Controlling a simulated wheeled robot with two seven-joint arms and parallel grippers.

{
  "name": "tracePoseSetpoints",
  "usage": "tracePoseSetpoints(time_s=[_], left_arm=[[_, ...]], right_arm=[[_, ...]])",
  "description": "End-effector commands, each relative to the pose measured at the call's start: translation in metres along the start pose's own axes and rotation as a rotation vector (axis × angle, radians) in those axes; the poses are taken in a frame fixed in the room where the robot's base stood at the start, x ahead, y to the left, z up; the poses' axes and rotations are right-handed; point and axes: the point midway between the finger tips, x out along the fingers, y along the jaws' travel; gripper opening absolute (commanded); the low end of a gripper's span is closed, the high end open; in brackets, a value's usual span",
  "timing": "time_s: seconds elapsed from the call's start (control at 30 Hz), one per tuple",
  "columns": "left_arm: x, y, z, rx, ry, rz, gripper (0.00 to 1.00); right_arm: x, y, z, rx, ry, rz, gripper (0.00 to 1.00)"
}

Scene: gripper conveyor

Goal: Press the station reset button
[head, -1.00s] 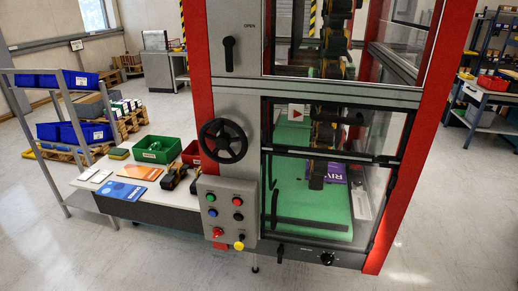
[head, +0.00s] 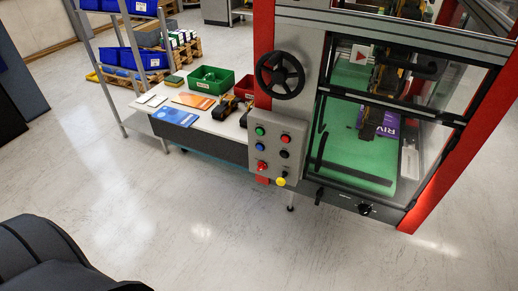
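The grey control panel (head: 272,150) is on the front left of the red-framed machine, below a black handwheel (head: 280,75). On it are a green button (head: 259,131), a red button (head: 285,138), a blue button (head: 260,147) and a black button (head: 284,154). A red knob (head: 262,166) is at lower left and a yellow button (head: 280,182) at the bottom edge. The labels are too small to read, so I cannot tell which is marked reset. Neither gripper shows. A dark arm part of mine is at the lower left, well away from the panel.
A white bench (head: 215,119) left of the panel carries a green bin (head: 212,80), an orange sheet (head: 194,101) and a blue booklet (head: 175,116). A shelf with blue bins (head: 124,57) stands behind it. The floor (head: 200,215) in front is clear.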

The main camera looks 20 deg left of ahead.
Motion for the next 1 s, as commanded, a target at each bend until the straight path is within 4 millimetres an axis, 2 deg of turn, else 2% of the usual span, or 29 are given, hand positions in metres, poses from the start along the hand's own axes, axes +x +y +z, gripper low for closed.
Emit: tracePoseSetpoints(time_s=[0.03, 0.17, 0.43, 0.8, 1.0], left_arm=[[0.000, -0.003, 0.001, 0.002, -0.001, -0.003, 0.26], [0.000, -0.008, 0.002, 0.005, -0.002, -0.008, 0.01], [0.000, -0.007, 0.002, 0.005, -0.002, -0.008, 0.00], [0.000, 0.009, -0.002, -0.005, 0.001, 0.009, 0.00], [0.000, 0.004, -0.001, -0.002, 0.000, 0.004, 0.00]], right_arm=[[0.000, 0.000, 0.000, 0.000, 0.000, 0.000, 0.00], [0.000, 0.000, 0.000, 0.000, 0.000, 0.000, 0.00], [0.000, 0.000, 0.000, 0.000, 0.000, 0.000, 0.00], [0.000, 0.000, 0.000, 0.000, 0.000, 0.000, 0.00], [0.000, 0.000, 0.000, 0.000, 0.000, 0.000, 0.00]])
